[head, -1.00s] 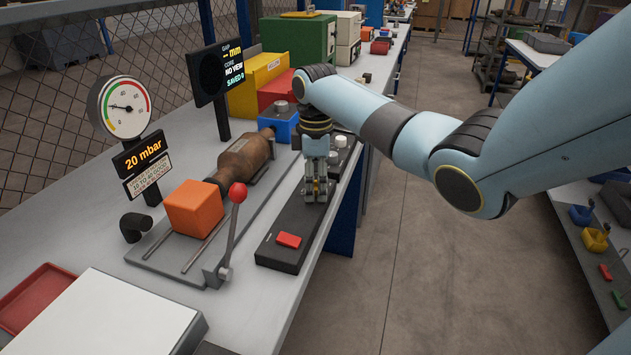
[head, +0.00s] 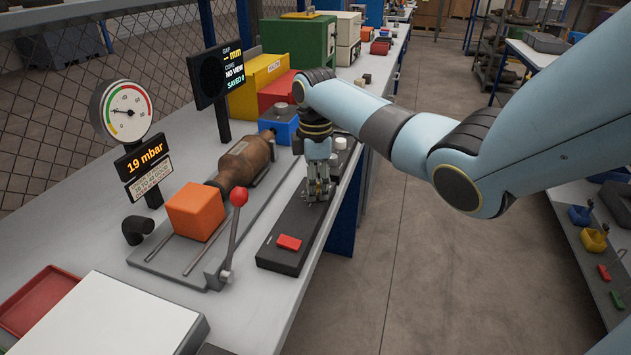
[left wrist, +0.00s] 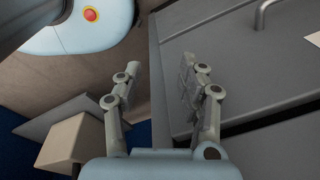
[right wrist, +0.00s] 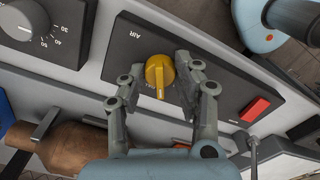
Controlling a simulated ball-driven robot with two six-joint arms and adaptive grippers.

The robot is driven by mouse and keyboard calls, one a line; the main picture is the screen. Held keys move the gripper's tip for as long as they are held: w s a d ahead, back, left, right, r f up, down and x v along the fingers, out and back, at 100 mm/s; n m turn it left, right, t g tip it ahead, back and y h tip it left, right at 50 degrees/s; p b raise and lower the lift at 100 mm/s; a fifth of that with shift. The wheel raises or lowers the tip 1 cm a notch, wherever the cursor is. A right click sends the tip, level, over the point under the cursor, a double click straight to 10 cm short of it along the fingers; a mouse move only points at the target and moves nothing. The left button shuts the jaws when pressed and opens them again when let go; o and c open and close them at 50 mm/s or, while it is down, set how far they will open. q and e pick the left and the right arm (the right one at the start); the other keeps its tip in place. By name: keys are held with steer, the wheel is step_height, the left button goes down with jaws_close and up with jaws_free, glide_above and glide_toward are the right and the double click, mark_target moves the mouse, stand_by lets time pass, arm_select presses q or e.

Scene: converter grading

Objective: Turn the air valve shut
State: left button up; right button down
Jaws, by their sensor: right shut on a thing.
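The air valve is a yellow knob (right wrist: 160,72) on a dark panel marked AIR, best seen in the right wrist view. Its pointer ridge runs down the picture. My right gripper (right wrist: 163,82) is shut on the knob, one finger on each side. In the head view my right gripper (head: 319,192) points down over the dark panel (head: 300,225) and hides the knob. The dial gauge (head: 126,111) stands at the left, and the display (head: 146,157) below it reads 19 mbar. My left gripper (left wrist: 160,75) shows only in its wrist view, open and empty.
A red button (head: 288,242) is on the panel's near end. A red-knobbed lever (head: 237,195), an orange block (head: 195,211) and a brown converter (head: 245,162) are left of the panel.

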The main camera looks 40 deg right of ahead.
steer(key=n+p, duration=0.1)
steer(key=n, duration=0.1)
steer(key=shift+r+n, duration=0.1)
steer(key=shift+n, duration=0.3)
steer(key=n+p, duration=0.1)
steer(key=n, duration=0.2)
steer(key=shift+n+p, duration=0.3)
steer(key=n+p, duration=0.1)
steer(key=n, duration=0.5)
steer(key=c, duration=1)
jaws_free()
steer(key=shift+o, duration=0.2)
step_height(320, 180, up, 12)
